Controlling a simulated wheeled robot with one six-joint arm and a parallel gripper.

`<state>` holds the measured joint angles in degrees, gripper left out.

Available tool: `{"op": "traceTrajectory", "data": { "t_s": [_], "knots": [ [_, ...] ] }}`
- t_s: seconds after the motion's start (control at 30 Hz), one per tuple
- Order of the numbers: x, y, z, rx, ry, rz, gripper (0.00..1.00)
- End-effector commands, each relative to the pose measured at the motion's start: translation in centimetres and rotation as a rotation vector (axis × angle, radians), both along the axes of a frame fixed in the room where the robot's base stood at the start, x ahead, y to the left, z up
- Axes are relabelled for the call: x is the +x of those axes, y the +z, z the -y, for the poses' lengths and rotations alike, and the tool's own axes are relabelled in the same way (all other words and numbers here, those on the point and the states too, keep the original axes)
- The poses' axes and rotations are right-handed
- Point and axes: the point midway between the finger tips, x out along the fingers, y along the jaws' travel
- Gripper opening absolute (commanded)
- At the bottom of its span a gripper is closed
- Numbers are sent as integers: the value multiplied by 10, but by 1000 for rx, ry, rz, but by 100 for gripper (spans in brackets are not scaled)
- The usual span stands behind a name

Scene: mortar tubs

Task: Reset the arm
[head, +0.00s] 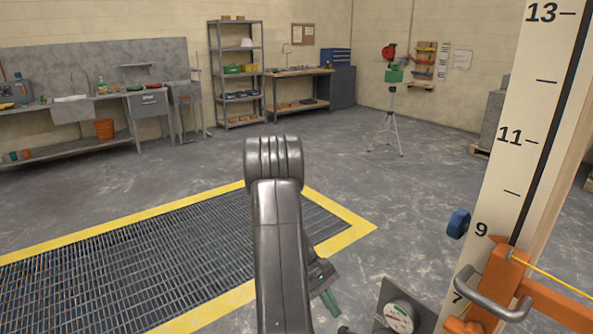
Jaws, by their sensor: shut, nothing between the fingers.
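My arm rises from the bottom centre of the head view and bends at a rounded grey joint above the floor grating. My gripper (331,304) shows partly, low and just right of my arm link, with its green fingers pointing down. The fingers are together with nothing seen between them. My arm link hides part of the gripper's body. The gripper is apart from the orange bracket on its right.
A numbered board (530,130) with an orange bracket (497,275), grey handle (492,292) and blue knob (458,223) stands close on the right. A round dial (399,316) is at the bottom. A yellow-edged grating (130,265) lies left. Shelving (237,105) and a tripod (391,125) stand far back.

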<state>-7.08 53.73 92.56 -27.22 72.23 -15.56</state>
Motion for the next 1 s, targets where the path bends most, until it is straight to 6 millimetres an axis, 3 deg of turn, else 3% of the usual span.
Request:
{"op": "traceTrajectory", "data": {
  "t_s": [1.0],
  "knots": [
    [-29,63,23,374,-3,484,0]
  ]
}}
